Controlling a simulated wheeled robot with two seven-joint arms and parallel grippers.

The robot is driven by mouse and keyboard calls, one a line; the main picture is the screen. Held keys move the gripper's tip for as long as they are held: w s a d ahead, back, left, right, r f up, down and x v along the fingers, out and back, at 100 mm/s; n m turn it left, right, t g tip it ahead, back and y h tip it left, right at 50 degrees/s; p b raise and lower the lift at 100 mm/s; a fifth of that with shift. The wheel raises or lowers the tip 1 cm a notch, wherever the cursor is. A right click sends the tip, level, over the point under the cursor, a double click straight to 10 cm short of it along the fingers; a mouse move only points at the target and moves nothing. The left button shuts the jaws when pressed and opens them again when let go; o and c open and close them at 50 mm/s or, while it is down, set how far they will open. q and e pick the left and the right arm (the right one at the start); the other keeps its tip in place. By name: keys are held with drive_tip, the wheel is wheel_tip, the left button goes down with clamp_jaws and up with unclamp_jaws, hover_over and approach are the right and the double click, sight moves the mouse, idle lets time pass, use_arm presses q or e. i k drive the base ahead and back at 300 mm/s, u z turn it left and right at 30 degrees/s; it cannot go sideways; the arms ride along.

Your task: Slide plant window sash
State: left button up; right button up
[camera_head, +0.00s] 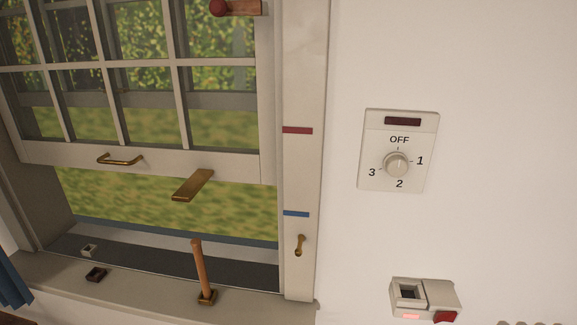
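The window sash (190,165) is a white gridded frame, raised partway, with an open gap below its bottom rail. A brass handle (121,160) is fixed on the left part of the bottom rail, and a flat brass plate (193,185) sticks out to its right. The right jamb (301,175) bears a red mark (298,130) and a blue mark (296,213). The bottom rail's right end lies between the two marks in height. Neither of my grippers is in view.
A wooden peg (202,270) stands on the sill (150,293). Small fittings (96,274) sit left of it. A dial panel (398,150) points to OFF on the wall. A box with a red button (425,298) is below. A blue cloth (14,277) hangs at left.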

sight(200, 164)
drive_tip(key=u, duration=0.5)
drive_tip(key=k, duration=0.6)
drive_tip(key=u, duration=0.95)
drive_tip(key=i, duration=0.85)
drive_tip(key=z, duration=0.9)
drive_tip(key=i, duration=0.55)
drive_tip(key=z, duration=0.55)
